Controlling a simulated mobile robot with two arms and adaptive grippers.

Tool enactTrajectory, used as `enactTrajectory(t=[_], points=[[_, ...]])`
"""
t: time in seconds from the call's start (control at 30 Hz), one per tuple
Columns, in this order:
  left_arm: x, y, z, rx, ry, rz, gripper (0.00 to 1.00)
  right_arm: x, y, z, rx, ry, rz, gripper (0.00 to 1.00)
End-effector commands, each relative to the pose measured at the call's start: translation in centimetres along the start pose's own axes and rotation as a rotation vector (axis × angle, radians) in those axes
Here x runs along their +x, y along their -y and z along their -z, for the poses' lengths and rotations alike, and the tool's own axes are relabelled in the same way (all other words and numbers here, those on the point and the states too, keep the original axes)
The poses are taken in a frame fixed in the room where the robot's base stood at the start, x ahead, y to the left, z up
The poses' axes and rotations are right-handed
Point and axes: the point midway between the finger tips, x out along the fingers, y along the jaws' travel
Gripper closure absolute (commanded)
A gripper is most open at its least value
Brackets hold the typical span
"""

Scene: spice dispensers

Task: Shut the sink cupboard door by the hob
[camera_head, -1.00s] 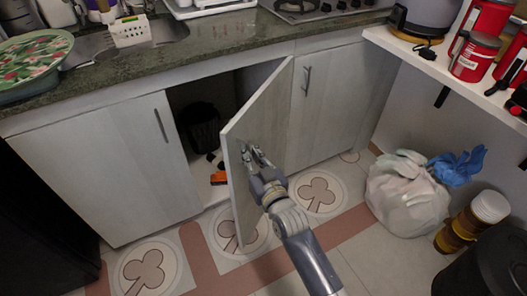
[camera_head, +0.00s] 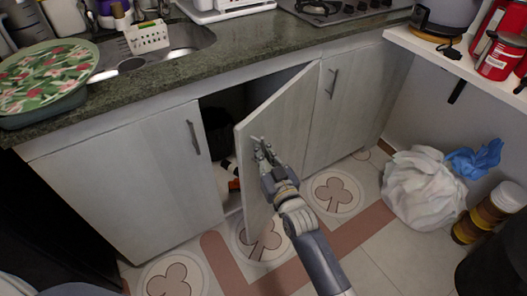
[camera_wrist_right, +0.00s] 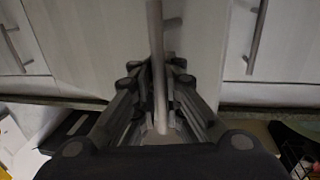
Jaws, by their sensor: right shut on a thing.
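The sink cupboard door (camera_head: 290,110) is a pale wood panel, hinged on its right side beside the cupboard under the hob. It stands partly open, with a dark gap on its left. My right gripper (camera_head: 258,146) is at the door's outer face near its free edge. In the right wrist view, the bar handle (camera_wrist_right: 157,50) runs between the fingers of my right gripper (camera_wrist_right: 160,105), which are shut on it. The handle is mostly hidden by the gripper in the head view. The hob (camera_head: 340,8) is on the counter above right. My left gripper is not in view.
The left cupboard door (camera_head: 125,175) is shut. A white bag (camera_head: 425,190) and stacked jars (camera_head: 490,212) stand on the floor at right. Patterned floor tiles before the door are clear.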

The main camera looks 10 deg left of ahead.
Motion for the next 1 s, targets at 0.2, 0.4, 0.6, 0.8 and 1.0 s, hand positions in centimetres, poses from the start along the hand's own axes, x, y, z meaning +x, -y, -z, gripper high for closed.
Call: enactTrajectory(t=[0.2,0.4,0.6,0.8,1.0], points=[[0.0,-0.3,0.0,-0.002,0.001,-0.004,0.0,-0.1,0.5,-0.5,0.007,0.009,0.007,0.86],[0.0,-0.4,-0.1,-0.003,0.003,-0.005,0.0,-0.1,0.3,-0.3,0.004,0.005,0.004,0.71],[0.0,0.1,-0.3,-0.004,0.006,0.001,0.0,-0.1,0.1,-0.2,0.003,0.003,0.002,0.71],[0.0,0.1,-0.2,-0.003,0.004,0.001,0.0,-1.3,0.1,-0.3,0.002,0.004,0.001,0.71],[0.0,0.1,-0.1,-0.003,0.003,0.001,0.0,-4.7,0.1,-0.3,0.003,0.005,0.002,0.71]])
